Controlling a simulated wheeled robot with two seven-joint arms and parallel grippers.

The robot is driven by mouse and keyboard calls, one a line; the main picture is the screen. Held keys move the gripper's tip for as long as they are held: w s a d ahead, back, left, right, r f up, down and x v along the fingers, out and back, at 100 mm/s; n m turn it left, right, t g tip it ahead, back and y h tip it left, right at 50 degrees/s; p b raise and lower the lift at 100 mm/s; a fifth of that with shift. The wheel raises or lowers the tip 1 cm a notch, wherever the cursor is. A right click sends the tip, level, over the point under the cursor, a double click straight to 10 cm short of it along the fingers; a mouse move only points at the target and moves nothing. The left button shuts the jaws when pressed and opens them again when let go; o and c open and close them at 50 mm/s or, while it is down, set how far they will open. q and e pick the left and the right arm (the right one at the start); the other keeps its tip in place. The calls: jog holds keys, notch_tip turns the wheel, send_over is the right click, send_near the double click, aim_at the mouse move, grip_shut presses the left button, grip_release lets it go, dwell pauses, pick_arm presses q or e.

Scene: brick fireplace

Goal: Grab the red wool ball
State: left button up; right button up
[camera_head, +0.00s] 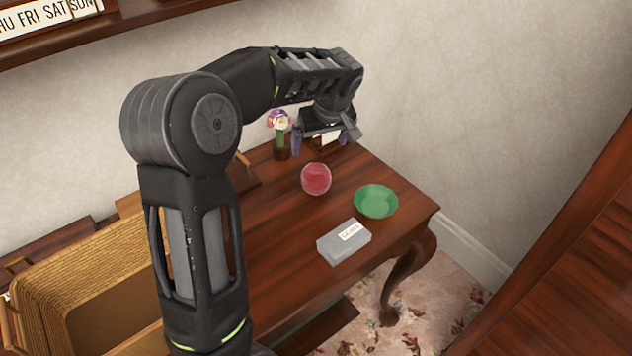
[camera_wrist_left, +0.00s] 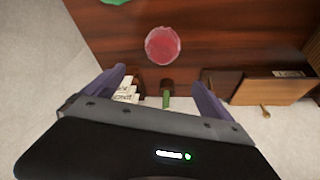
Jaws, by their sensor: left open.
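The red wool ball (camera_head: 316,179) rests on the dark wooden table (camera_head: 290,219), left of a green bowl. It also shows in the left wrist view (camera_wrist_left: 162,45), ahead of the fingertips and roughly between their lines. My left gripper (camera_head: 322,145) is open and empty. It is above the back part of the table, behind the ball and apart from it. In the left wrist view its two purple fingers (camera_wrist_left: 160,84) are spread wide with nothing held. My right gripper is in neither view.
The green bowl (camera_head: 376,201) and a grey labelled box (camera_head: 343,242) stand right and front of the ball. A small flower vase (camera_head: 281,140) is near the wall, close to my left gripper.

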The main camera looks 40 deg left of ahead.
aim_at(317, 171)
pick_arm(q)
notch_tip(317, 171, down, 8)
jog(key=b, duration=0.6)
jog(key=shift+w+a+r, duration=0.15)
jog(key=shift+r, duration=0.15)
jog(key=shift+x, duration=1.35)
jog(key=p+x, duration=0.1)
jog(key=x, duration=0.4)
